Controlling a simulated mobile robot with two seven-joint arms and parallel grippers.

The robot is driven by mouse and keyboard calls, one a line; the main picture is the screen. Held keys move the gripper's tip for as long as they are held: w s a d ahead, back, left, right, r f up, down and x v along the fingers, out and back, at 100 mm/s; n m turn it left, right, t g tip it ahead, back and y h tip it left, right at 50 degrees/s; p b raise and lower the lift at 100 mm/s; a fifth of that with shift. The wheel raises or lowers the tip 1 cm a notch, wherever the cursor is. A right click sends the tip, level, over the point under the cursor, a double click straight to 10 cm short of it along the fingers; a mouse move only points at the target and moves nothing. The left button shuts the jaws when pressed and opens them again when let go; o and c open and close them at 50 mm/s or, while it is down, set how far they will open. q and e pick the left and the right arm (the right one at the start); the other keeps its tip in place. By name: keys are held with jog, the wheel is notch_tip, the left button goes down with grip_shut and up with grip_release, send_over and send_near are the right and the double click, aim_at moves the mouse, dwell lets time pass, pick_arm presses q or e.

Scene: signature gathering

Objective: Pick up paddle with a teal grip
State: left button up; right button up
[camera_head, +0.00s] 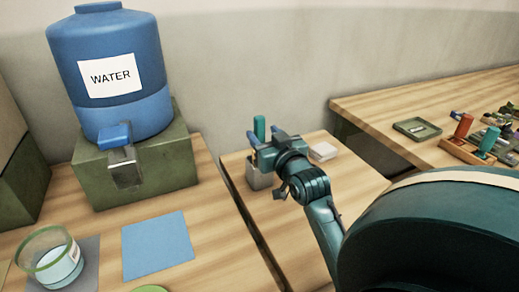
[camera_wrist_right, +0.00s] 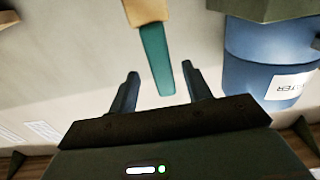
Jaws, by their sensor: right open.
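A paddle with a teal grip (camera_head: 259,127) stands upright at the grey holder (camera_head: 259,179) on the middle table. In the right wrist view its teal grip (camera_wrist_right: 157,62) points down the picture, with a tan part (camera_wrist_right: 146,11) at its other end. My right gripper (camera_head: 265,141) is open at the paddle, hiding the middle of it in the head view. In the right wrist view the end of the grip lies between the two spread fingers (camera_wrist_right: 160,72), with gaps on both sides. My left gripper is not in view.
A blue water jug (camera_head: 110,75) stands on a green box (camera_head: 150,175) at the left, near a blue sheet (camera_head: 156,245) and a green-rimmed cup (camera_head: 51,258). A white stack (camera_head: 323,151) lies right of my gripper. The right table holds a green tray (camera_head: 417,128) and several small items.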

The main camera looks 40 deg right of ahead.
jog(key=x, duration=0.4)
jog(key=shift+w+p, duration=0.35)
jog(key=shift+w, duration=0.1)
grip_shut()
